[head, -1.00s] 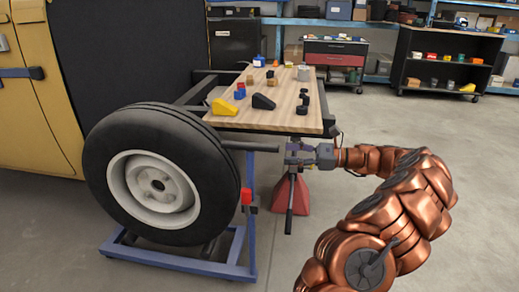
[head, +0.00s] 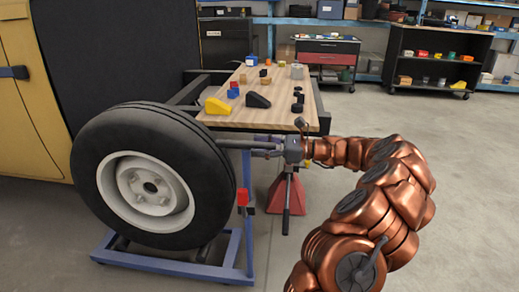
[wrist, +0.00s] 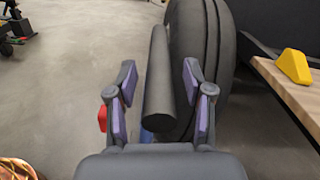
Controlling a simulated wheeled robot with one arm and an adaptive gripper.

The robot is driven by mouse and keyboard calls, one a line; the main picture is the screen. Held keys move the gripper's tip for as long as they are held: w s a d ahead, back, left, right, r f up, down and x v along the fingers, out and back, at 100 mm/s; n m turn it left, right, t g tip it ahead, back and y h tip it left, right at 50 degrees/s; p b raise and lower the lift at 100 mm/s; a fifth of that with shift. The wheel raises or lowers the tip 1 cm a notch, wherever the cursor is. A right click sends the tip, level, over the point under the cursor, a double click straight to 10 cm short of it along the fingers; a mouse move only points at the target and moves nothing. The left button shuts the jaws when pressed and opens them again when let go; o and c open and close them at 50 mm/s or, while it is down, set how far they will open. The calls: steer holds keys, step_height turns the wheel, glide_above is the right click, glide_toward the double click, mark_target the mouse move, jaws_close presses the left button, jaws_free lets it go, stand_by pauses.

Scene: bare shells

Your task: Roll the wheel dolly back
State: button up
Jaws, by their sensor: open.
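The wheel dolly (head: 188,269) is a blue frame low on the floor at the left of the head view. It carries a large black tire (head: 88,150) with a pale rim (head: 150,187), standing upright. A dark grey bar (head: 245,143) sticks out from beside the tire toward my gripper (head: 268,149). In the wrist view, the bar (wrist: 160,105) runs between the two spread fingers of my gripper (wrist: 157,85), with gaps on both sides. The tire (wrist: 200,45) stands just beyond it. Whether the fingertips reach past the bar is unclear.
A wooden-topped bench (head: 262,113) with small blocks stands behind the dolly. A red stand (head: 290,193) is under its near corner. A yellow body with a dark panel (head: 110,60) is close behind the tire. Open floor (head: 465,200) lies to the right.

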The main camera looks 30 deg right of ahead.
steer(key=shift+w+a, duration=0.1)
steer(key=shift+a, duration=0.05)
jaws_close()
stand_by(0.4)
